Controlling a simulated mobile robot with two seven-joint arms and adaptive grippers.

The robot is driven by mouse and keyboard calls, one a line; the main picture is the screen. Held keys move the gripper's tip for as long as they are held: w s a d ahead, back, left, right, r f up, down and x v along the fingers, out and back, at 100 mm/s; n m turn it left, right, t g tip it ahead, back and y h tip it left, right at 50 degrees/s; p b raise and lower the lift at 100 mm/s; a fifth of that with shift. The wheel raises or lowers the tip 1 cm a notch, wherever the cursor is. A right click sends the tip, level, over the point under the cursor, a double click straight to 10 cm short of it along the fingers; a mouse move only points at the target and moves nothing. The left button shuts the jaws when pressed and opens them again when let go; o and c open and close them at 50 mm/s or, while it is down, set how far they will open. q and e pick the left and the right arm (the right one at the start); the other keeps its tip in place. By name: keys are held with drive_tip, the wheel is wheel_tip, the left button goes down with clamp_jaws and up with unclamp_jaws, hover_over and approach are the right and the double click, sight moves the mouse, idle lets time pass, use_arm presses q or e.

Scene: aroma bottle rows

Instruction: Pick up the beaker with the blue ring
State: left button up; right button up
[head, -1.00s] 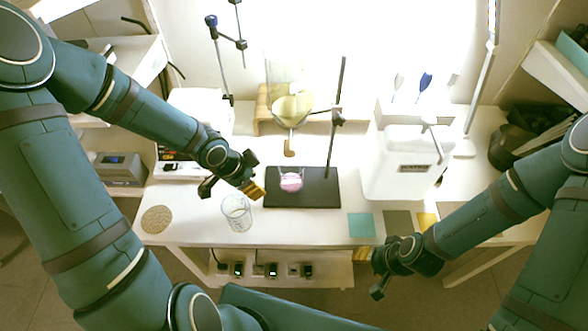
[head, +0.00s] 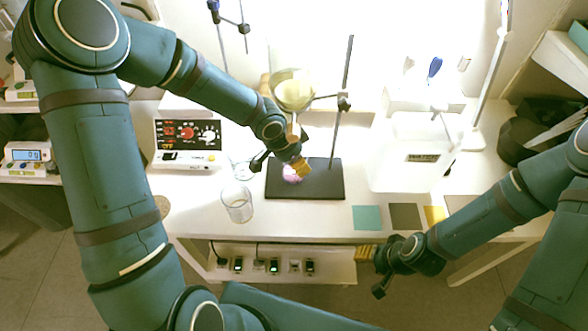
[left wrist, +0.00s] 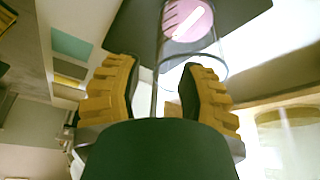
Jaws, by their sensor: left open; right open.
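A clear beaker with pink contents (head: 290,174) stands on the black stand base (head: 320,190), partly hidden by my left gripper (head: 298,168). In the left wrist view this beaker (left wrist: 190,50) reaches between the open yellow-padded fingers of my left gripper (left wrist: 157,88), which do not appear closed on it. Another clear beaker (head: 237,205), seemingly empty, stands on the white table left of the base. I cannot make out a blue ring on either beaker. My right gripper (head: 374,271) is open and empty, low at the table's front edge.
A stand rod (head: 341,110) rises from the base, with a round flask (head: 293,90) behind. A control box (head: 187,141) is at left, a white container (head: 405,160) at right. Coloured squares, including a teal one (head: 367,217), lie near the front edge.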

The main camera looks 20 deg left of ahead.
use_arm(q)
drive_tip(key=shift+w+d+f, duration=0.1)
drive_tip(key=shift+w+f, duration=0.05)
drive_tip(key=shift+f, duration=0.15)
clamp_jaws()
drive_tip(key=shift+r, duration=0.1)
drive_tip(key=s+a+r+p, duration=0.8)
drive_tip(key=s+a, duration=0.2)
idle(0.4)
